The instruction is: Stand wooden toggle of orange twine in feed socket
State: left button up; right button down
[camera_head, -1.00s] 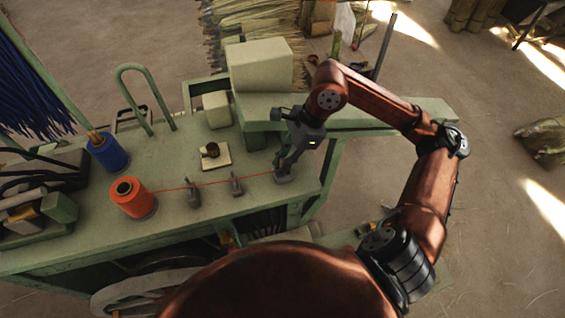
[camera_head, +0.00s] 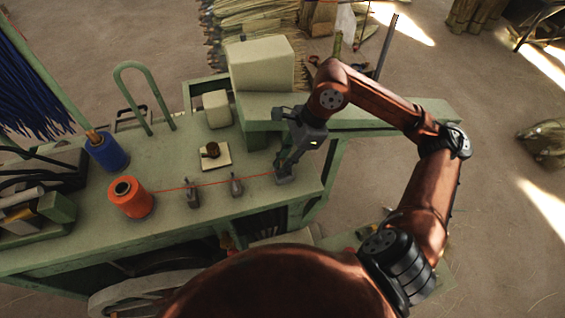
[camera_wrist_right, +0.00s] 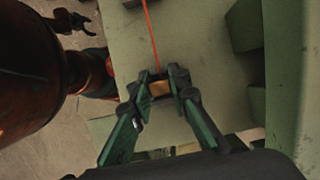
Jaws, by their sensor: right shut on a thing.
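The orange twine spool (camera_head: 130,197) stands on the green bench at left. Its twine (camera_head: 205,184) runs taut to the right, past two small grey guides (camera_head: 192,193), to my right gripper (camera_head: 284,172). In the right wrist view, my right gripper (camera_wrist_right: 164,88) is shut on the wooden toggle (camera_wrist_right: 160,89), a small tan piece between the fingertips. The twine (camera_wrist_right: 151,33) leads away from it. The gripper is low over the bench top near its right end. I cannot make out the feed socket. A dark claw shape (camera_wrist_right: 74,20) at the upper left looks like my left gripper.
A blue spool (camera_head: 107,152) stands behind the orange one. A cream pad with a brown piece (camera_head: 214,157), a pale cube (camera_head: 217,109) and a large pale block (camera_head: 262,64) are farther back. The bench top between guides and front edge is clear.

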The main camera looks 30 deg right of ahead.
jog(key=c, duration=1.7)
grip_release()
jog(key=shift+c, duration=0.2)
jog(key=v, duration=1.2)
